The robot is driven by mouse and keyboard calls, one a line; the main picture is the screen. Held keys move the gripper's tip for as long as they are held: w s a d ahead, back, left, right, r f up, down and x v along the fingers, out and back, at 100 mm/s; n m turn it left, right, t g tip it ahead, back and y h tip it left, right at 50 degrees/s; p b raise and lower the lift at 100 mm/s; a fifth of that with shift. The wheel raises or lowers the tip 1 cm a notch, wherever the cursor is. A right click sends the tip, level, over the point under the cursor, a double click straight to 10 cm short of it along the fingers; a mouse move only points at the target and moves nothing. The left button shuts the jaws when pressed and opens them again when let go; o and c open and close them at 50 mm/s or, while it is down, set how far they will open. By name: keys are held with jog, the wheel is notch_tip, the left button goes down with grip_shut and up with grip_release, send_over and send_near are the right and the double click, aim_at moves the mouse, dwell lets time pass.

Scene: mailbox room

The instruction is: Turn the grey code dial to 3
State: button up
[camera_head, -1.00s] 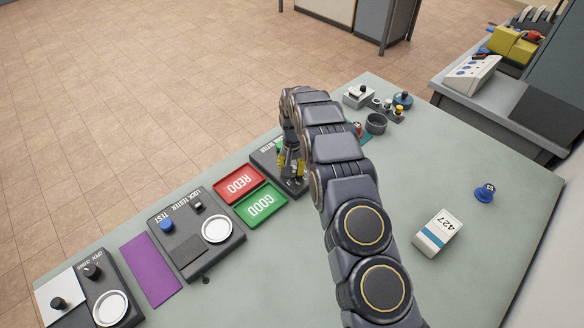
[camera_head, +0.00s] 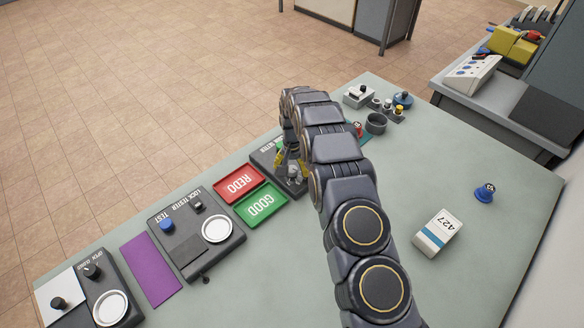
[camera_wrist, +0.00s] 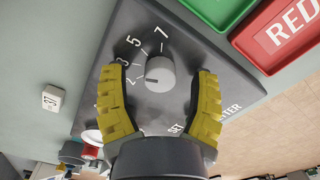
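The grey code dial (camera_wrist: 160,74) is a round knob on a dark box (camera_wrist: 90,115), with white numbers including 7, 5 and 2 around one side. A short dark line on the knob points left in the wrist view, roughly toward the 2; its exact setting is hard to read. My gripper (camera_wrist: 161,72) is open, with one yellow-padded finger on each side of the dial and visible gaps between. In the head view, my gripper (camera_head: 288,165) is over the dark box (camera_head: 262,159), and my arm hides part of it.
Red REDO tray (camera_head: 237,183) and green GOOD tray (camera_head: 261,207) lie beside the box. The lock tester (camera_head: 184,247) stands farther left. A white block marked 427 (camera_head: 436,233) and a blue knob-like piece (camera_head: 485,193) stand on the right. Table between them is clear.

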aim_at(292, 169)
notch_tip(292, 169, up, 12)
dwell(0.6)
jog(key=shift+r, duration=0.1)
jog(key=s+d+r+n, duration=0.1)
jog(key=s+d+r, duration=0.3)
jog(key=s+r, duration=0.4)
jog(key=s+d+r+n, duration=0.1)
jog(key=s+d+r, duration=0.3)
jog(key=s+r, duration=0.45)
jog(key=s+d+g, duration=0.1)
jog(key=s+d, duration=0.1)
jog(key=s, duration=1)
jog(key=s+d+f+n, duration=0.1)
jog(key=s, duration=1.2)
jog(key=shift+s+d+n+g, duration=0.2)
jog(key=shift+d+n+g, duration=0.1)
jog(key=shift+d+g, duration=0.1)
jog(key=shift+f, duration=0.1)
